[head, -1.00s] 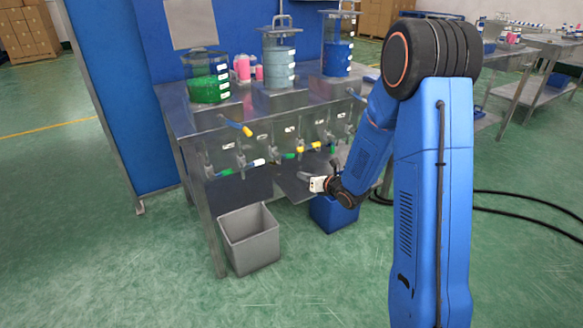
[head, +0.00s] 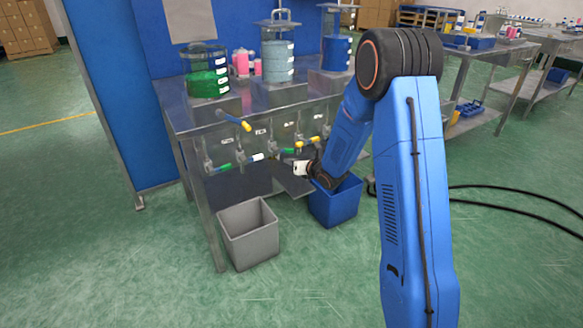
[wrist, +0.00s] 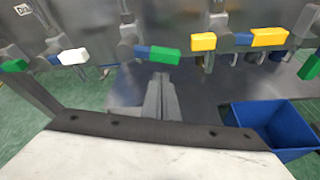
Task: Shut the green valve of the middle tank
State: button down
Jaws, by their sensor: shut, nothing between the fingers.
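The middle tank (head: 277,60) holds grey-blue liquid and stands on the steel bench. A row of valves lies along the bench front below the tanks. In the wrist view, a green valve handle (wrist: 165,55) with a blue sleeve lies near the centre, roughly level, pointing right. It appears to be the middle tank's; the head view shows it only poorly. My gripper (head: 300,167) is in front of the valve row, low. In the wrist view its fingers (wrist: 160,80) are together and empty, just below the green handle; contact cannot be told.
Yellow handles (wrist: 203,42) sit right of the green one, a white handle (wrist: 73,57) and another green handle (wrist: 15,66) left. A yellow-tipped lever (head: 233,120) juts out above. A grey bin (head: 248,235) and a blue bin (head: 335,203) stand below on the floor.

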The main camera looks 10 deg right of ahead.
jog(key=shift+d+r, duration=0.25)
jog(key=shift+r, duration=0.6)
jog(key=shift+w+d+r, duration=0.1)
jog(key=shift+d+r, duration=0.05)
jog(key=shift+r, duration=0.3)
jog(key=shift+w+d+r, duration=0.1)
jog(key=shift+d+r, duration=0.05)
jog(key=shift+r, duration=0.25)
jog(key=v, duration=1.7)
jog(key=shift+s, duration=0.3)
jog(key=shift+d, duration=0.15)
